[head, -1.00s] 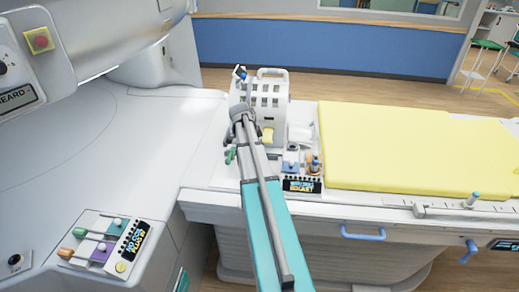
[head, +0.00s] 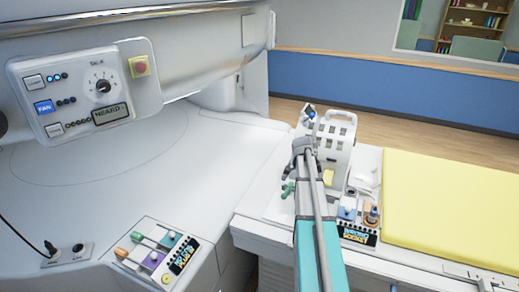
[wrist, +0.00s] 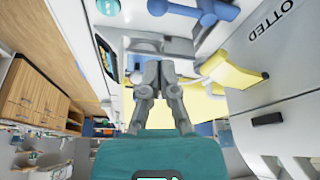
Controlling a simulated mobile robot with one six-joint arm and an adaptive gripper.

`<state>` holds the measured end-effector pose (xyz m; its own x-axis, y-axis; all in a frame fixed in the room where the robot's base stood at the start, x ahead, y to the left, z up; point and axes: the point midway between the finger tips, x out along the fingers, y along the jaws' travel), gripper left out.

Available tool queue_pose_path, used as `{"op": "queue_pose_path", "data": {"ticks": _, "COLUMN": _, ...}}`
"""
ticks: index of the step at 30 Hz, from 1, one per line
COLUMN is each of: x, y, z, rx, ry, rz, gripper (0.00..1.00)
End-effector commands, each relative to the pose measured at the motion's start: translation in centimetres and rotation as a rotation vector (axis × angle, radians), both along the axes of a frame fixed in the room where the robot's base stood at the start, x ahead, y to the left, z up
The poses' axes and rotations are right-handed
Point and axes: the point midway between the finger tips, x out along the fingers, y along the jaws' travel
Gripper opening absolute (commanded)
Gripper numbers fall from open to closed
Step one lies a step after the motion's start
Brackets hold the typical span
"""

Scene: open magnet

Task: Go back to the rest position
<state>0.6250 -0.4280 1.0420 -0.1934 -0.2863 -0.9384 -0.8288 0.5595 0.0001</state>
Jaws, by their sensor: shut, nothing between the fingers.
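My gripper (wrist: 159,72) shows in the wrist view, its two grey fingers closed together with nothing between them. In the head view, my teal and grey arm reaches up from the lower middle toward a white slotted box (head: 337,138) on the bed end. The arm overlaps the box's left side, and I cannot tell whether anything touches. The fingertips are not clear in the head view.
A yellow mattress (head: 455,205) lies to the right. A small panel with coloured sliders (head: 158,252) sits at lower left, and a control panel (head: 85,95) is at upper left. A green-handled part (head: 288,189) is left of my arm. The white surface at left is mostly clear.

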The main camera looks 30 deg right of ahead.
Motion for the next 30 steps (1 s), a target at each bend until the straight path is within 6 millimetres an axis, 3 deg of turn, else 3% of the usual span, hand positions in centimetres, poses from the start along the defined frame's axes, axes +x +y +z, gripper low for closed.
{"op": "queue_pose_path", "data": {"ticks": 8, "x": 0.0, "y": 0.7, "z": 0.0, "rx": 0.007, "ry": 0.003, "rz": 0.025, "gripper": 0.00}}
{"op": "queue_pose_path", "data": {"ticks": 14, "x": 0.3, "y": 4.5, "z": -0.2, "rx": 0.049, "ry": 0.021, "rz": 0.178, "gripper": 0.00}}
{"op": "queue_pose_path", "data": {"ticks": 22, "x": 0.3, "y": 14.5, "z": -0.6, "rx": 0.156, "ry": 0.072, "rz": 0.611, "gripper": 0.00}}
{"op": "queue_pose_path", "data": {"ticks": 30, "x": -1.3, "y": 25.0, "z": -0.9, "rx": 0.257, "ry": 0.123, "rz": 1.108, "gripper": 0.00}}
